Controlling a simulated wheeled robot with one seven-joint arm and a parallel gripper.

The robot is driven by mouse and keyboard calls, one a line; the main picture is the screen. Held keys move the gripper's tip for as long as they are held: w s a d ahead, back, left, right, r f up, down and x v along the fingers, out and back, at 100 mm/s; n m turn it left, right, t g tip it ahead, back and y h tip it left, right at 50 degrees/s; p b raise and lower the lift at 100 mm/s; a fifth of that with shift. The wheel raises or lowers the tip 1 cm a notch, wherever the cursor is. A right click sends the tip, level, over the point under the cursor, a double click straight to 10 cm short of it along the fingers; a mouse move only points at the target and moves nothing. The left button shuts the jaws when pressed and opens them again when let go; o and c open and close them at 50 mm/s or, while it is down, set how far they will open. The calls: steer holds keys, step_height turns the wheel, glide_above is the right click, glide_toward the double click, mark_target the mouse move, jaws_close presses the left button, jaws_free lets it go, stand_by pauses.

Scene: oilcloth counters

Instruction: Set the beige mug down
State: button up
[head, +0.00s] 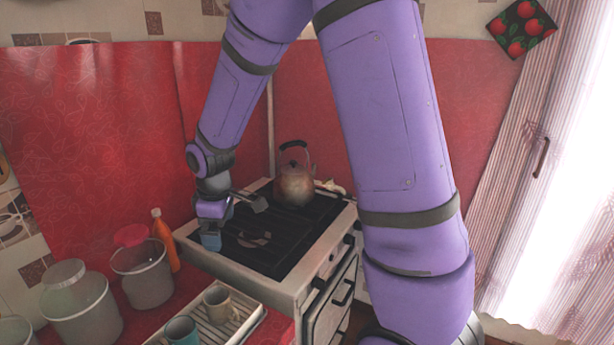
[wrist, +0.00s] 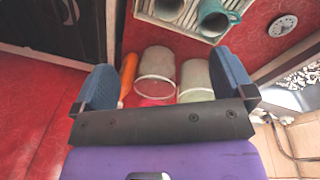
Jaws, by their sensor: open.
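The beige mug (head: 217,305) stands upright in a white slatted rack (head: 246,320) on the counter, beside a teal mug (head: 181,331). In the wrist view the beige mug (wrist: 167,8) is at the top edge, partly cut off, left of the teal mug (wrist: 214,17). My gripper (head: 211,241) is above the left side of the stove, beyond the rack and apart from both mugs. In the wrist view its blue fingers (wrist: 164,70) are spread wide with nothing held between them.
The stove (head: 270,240) carries a copper kettle (head: 294,185) at its back. An orange bottle (head: 165,238), a clear canister (head: 145,275) with a red lid and a larger canister (head: 80,310) stand left of the rack. A round white dial (wrist: 283,26) shows in the wrist view.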

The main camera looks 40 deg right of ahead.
steer(key=s+d+r+m+t, duration=0.25)
steer(key=s+r+m, duration=0.25)
steer(key=s+r, duration=0.75)
steer(key=s+d+r+m, duration=0.1)
steer(key=s+r+m, duration=0.1)
steer(key=s, duration=0.4)
steer(key=s+r+m+t, duration=0.1)
steer(key=s+r+m, duration=0.1)
steer(key=s+r, duration=0.3)
steer(key=shift+s+d+r, duration=0.3)
steer(key=shift+s+d, duration=0.05)
steer(key=shift+s, duration=0.65)
